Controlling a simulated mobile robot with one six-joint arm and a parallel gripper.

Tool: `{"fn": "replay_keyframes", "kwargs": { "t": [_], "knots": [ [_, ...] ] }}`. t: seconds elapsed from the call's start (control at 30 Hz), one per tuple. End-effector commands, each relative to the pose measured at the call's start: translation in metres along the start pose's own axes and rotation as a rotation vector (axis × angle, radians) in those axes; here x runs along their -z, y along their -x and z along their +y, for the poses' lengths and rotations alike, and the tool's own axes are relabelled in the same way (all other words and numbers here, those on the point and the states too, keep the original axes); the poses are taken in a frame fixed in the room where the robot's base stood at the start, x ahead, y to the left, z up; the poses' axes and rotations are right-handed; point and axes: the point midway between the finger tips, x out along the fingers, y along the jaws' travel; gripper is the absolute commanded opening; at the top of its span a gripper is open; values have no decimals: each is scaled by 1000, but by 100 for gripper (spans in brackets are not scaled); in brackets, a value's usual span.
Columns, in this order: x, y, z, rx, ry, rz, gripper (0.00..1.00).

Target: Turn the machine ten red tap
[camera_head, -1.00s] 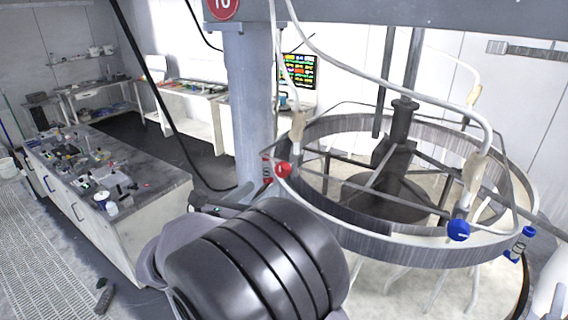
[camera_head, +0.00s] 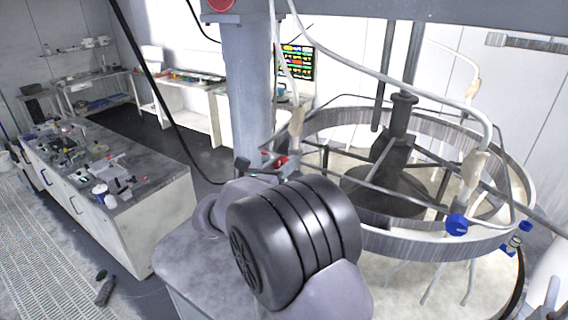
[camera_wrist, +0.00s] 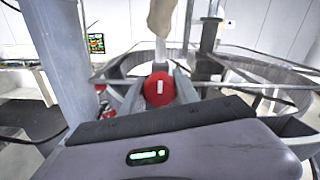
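The red tap (camera_head: 281,161) sits on the rim side of the round polishing machine (camera_head: 400,240), beside the grey column, and my arm partly hides it in the head view. In the wrist view the red tap (camera_wrist: 159,89) shows a round red face with an upright white mark, near the middle. My gripper (camera_wrist: 158,98) is open, with one grey finger on each side of the tap in the picture. I cannot tell whether the fingers touch it. In the head view my gripper (camera_head: 262,166) is small and close to the tap. A round red sign (camera_head: 220,4) on the beam is cut off.
A blue tap (camera_head: 457,225) is on the ring further right, with another blue part (camera_head: 525,228) beyond. The grey column (camera_head: 247,100) stands close to my gripper. A cluttered workbench (camera_head: 150,180) is at left. Pale hoses hang over the ring.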

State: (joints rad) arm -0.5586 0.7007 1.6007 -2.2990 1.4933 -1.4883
Motion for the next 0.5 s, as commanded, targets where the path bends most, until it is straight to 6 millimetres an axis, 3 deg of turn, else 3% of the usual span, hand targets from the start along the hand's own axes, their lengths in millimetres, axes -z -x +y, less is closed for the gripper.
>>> {"fn": "replay_keyframes", "kwargs": {
  "t": [0.03, 0.17, 0.5],
  "knots": [
    [0, 0, 0, 0, 0, 0, 25],
    [0, 0, 0, 0, 0, 0, 0],
    [3, 0, 1, 0, -60, 0, 0]
  ]
}}
